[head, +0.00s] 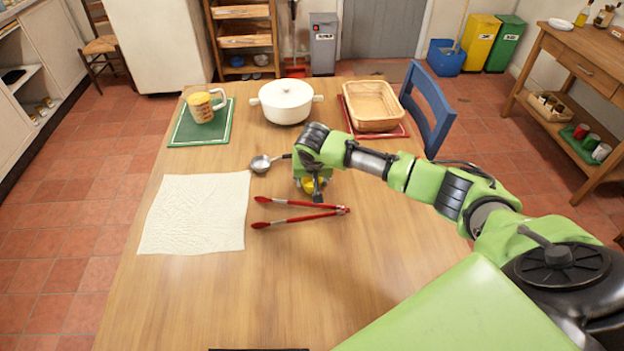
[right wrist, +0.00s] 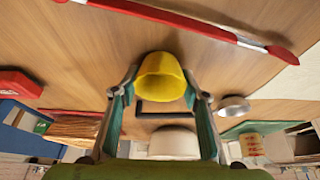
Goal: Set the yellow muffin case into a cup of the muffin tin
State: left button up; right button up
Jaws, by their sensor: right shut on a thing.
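The yellow muffin case (head: 314,187) is at the middle of the wooden table, beneath my right gripper (head: 312,182). In the right wrist view the case (right wrist: 162,80) sits between the two fingers of my right gripper (right wrist: 160,92), which is shut on it. I cannot tell whether the case touches the table. I make out no muffin tin in either view. A thin dark edge (head: 258,349) shows at the bottom of the head view; I cannot tell what it is. My left gripper is not in view.
Red tongs (head: 300,214) lie just in front of the case, and a ladle (head: 262,163) lies behind left. A white cloth (head: 195,215) is at left. A white pot (head: 287,103), basket (head: 373,106) and measuring jug (head: 201,107) stand at the back.

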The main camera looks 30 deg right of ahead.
jog(key=o, duration=0.8)
jog(key=shift+f, duration=0.15)
jog(key=shift+o, duration=0.2)
